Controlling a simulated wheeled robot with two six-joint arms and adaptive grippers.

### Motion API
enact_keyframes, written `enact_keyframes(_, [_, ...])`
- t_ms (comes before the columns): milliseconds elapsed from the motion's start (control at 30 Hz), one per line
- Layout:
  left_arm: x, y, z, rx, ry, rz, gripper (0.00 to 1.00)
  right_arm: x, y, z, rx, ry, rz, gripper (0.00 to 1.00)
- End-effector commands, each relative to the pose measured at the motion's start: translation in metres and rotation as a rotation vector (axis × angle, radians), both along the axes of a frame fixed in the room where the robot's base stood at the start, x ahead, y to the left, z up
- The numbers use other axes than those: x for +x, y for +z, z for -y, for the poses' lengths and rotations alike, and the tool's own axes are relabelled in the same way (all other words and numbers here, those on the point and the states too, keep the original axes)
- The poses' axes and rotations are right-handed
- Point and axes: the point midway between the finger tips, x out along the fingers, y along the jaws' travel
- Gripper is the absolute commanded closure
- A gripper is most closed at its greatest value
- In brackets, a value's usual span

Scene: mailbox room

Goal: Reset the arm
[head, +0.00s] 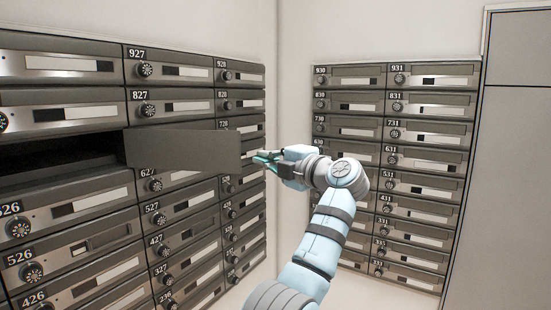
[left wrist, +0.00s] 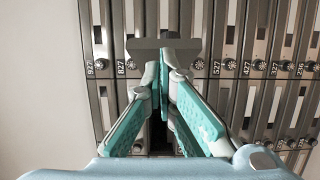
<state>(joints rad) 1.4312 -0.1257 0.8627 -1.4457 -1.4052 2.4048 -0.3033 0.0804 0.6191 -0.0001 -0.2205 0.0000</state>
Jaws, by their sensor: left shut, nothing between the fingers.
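My left gripper (head: 266,158) is shut and empty in the head view. It is just right of the free edge of an open grey mailbox door (head: 183,148). I cannot tell from the head view whether the fingertips touch the door. The left wrist view shows the gripper's teal finger pads (left wrist: 165,92) close together at the tips. Beyond them the open door (left wrist: 165,44) shows as a short grey bar, with the mailbox rows behind. The open compartment (head: 60,158) is a dark gap on the left. My right gripper is not in view.
A wall of shut mailboxes (head: 180,107) with dials fills the left side. A second bank of mailboxes (head: 425,160) stands at the back right. A tall grey panel (head: 510,180) is at the far right. The open door sticks out into the room.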

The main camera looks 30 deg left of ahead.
Motion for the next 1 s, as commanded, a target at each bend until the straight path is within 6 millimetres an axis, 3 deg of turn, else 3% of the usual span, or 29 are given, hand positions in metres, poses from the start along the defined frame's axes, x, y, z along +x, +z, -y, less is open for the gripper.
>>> enact_keyframes(133, [0.013,0.005,0.015,0.000,0.004,-0.002,1.00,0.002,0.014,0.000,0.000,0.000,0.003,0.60])
enact_keyframes(467, [0.019,0.001,0.024,0.009,0.000,-0.022,1.00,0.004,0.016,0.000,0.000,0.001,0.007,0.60])
enact_keyframes(567, [0.029,0.003,0.028,0.085,-0.046,-0.196,1.00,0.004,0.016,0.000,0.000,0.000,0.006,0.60])
enact_keyframes(667, [0.072,-0.004,0.050,0.251,-0.269,-0.547,1.00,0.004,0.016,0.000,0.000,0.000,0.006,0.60])
enact_keyframes(700, [0.096,-0.015,0.065,0.361,-0.399,-0.709,1.00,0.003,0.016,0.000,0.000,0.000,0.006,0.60])
enact_keyframes(767, [0.131,-0.077,0.087,0.533,-0.598,-0.956,1.00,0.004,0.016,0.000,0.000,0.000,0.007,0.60])
enact_keyframes(833, [0.150,-0.155,0.106,0.691,-0.771,-1.143,1.00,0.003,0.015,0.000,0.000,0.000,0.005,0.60])
enact_keyframes(933, [0.151,-0.268,0.127,0.863,-0.972,-1.313,1.00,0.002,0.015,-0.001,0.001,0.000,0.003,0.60])
enact_keyframes(1000, [0.137,-0.347,0.136,0.954,-1.090,-1.394,1.00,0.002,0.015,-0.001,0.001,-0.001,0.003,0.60])
